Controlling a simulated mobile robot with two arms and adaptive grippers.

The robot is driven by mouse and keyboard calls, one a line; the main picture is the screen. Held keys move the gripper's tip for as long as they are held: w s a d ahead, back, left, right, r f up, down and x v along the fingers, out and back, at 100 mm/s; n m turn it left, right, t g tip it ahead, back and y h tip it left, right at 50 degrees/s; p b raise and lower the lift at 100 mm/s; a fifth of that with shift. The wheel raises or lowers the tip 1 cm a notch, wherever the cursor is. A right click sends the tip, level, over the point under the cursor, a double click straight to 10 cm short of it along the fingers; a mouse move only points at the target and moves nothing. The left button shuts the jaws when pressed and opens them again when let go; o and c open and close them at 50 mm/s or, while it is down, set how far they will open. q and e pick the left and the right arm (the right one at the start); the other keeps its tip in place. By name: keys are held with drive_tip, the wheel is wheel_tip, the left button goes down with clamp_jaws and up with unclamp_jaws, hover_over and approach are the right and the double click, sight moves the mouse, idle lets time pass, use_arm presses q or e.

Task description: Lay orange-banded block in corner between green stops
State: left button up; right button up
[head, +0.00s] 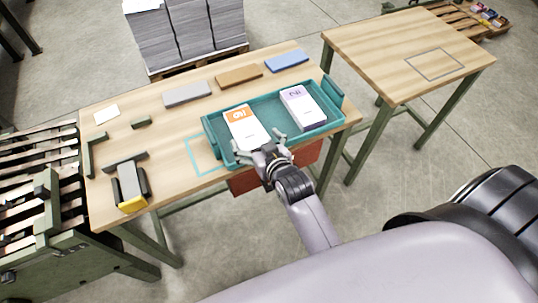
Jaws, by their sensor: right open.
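The orange-banded block (246,132), white with an orange band at its far end, lies in the left part of the teal tray (278,131). My right gripper (262,143) is open at the near end of this block, its fingers spread to either side. I cannot tell whether they touch it. The dark green stops stand at the table's left: an angled one (96,155) near the edge and a short one (141,122) farther back. The table between them is bare. My left gripper is not in view.
A purple-banded block (300,108) lies in the tray's right part. Grey (187,93), brown (239,76) and blue (286,61) slabs line the table's back. A black-and-yellow device (131,187) stands front left beside a dark bar (125,161). A second table (400,45) stands right.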

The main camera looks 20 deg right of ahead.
drive_tip(key=v, duration=0.9)
drive_tip(key=shift+r, duration=0.15)
drive_tip(key=shift+s, duration=0.15)
